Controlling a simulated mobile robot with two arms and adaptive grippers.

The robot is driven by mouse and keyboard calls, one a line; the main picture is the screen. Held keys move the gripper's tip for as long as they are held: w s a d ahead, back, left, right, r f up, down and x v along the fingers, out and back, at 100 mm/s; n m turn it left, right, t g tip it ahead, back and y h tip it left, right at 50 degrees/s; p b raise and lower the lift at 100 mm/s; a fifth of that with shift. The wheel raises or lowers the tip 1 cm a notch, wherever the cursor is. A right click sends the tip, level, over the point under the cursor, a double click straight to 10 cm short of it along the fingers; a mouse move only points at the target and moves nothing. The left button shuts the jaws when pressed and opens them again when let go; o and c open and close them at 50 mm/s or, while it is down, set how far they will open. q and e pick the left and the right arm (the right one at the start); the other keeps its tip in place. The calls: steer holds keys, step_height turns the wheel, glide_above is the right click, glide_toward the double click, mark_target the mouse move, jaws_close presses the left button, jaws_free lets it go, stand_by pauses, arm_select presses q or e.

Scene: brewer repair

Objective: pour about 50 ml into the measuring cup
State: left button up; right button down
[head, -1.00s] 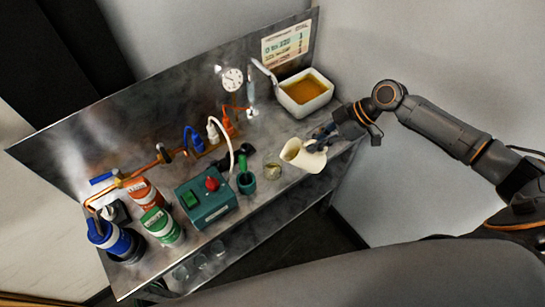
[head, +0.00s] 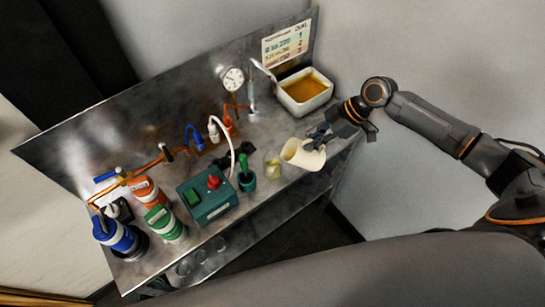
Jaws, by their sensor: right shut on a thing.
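My right gripper (head: 319,137) is shut on a cream jug (head: 303,155) near the right end of the bench. The jug is tilted, with its mouth toward the left. A small clear measuring cup (head: 272,168) stands on the bench just left of the jug's mouth. Some yellowish liquid seems to show in the cup; its level is too small to read. I cannot make out a stream between jug and cup. My left gripper is not in view.
A white tub (head: 305,93) of amber liquid stands behind the jug. Several canisters, including a green one (head: 163,222), crowd the left end. Glasses sit on the lower shelf.

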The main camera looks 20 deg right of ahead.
steer(key=shift+w+a+r+h+p, duration=0.1)
steer(key=shift+a+r+h+p, duration=0.25)
steer(key=shift+p, duration=0.25)
steer(key=shift+a, duration=0.15)
steer(key=shift+w+a+r+g+h+p, duration=0.25)
steer(key=shift+a+r+h+p, duration=0.35)
steer(key=shift+p, duration=0.3)
stand_by(1.9)
